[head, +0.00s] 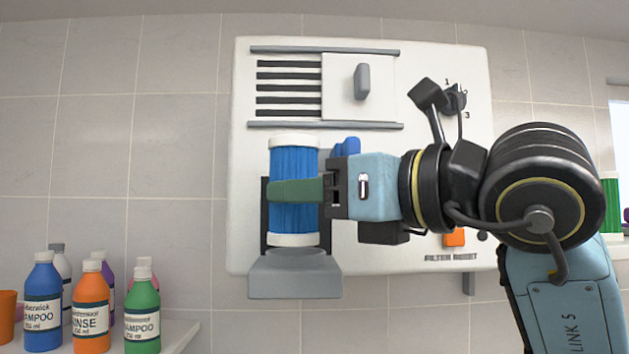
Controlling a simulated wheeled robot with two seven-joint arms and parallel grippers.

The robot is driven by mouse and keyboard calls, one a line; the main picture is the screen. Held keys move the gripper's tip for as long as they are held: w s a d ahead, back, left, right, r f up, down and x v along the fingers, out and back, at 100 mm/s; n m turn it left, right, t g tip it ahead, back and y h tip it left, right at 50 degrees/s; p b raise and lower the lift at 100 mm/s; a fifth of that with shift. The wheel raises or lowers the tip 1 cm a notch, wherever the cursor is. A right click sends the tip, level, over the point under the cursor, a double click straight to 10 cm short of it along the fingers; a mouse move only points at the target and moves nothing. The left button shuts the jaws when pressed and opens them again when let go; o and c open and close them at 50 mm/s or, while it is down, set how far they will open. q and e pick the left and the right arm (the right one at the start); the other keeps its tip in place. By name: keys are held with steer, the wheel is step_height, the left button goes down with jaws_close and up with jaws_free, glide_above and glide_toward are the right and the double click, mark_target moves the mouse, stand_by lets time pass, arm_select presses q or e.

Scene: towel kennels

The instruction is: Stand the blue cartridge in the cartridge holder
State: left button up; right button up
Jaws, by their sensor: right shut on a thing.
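The blue cartridge (295,222) is a pleated blue cylinder with white end caps, upright in front of the wall panel. My right gripper (297,190) comes in from the right and is shut on the cartridge around its middle, a green finger across its front. The grey cartridge holder (294,276) juts out from the panel's lower left, with a dark back plate behind the cartridge. The cartridge's lower cap is right at the top of the holder's cup in the picture; I cannot tell whether it is seated in it. My left gripper is not in view.
The white panel (240,210) carries a sliding cover with a grey handle (362,82), black slots, a numbered dial (454,98) and an orange button (454,238). Several bottles, including a blue shampoo bottle (42,295), stand on a shelf (182,335) at lower left.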

steer(key=shift+w+f+p, duration=0.2)
steer(key=shift+w+p, duration=0.25)
steer(key=shift+w, duration=0.9)
steer(key=shift+w+f+p, duration=0.15)
steer(key=shift+w+p, duration=0.3)
steer(key=shift+w, duration=0.85)
steer(key=shift+s+f+b, duration=0.1)
steer(key=shift+f+b, duration=0.85)
steer(key=shift+b, duration=0.1)
steer(key=o, duration=1.1)
steer(key=shift+d, duration=0.1)
steer(key=b+v, duration=0.3)
steer(key=v, duration=1)
steer(key=shift+s+b, duration=0.15)
steer(key=shift+b, duration=0.15)
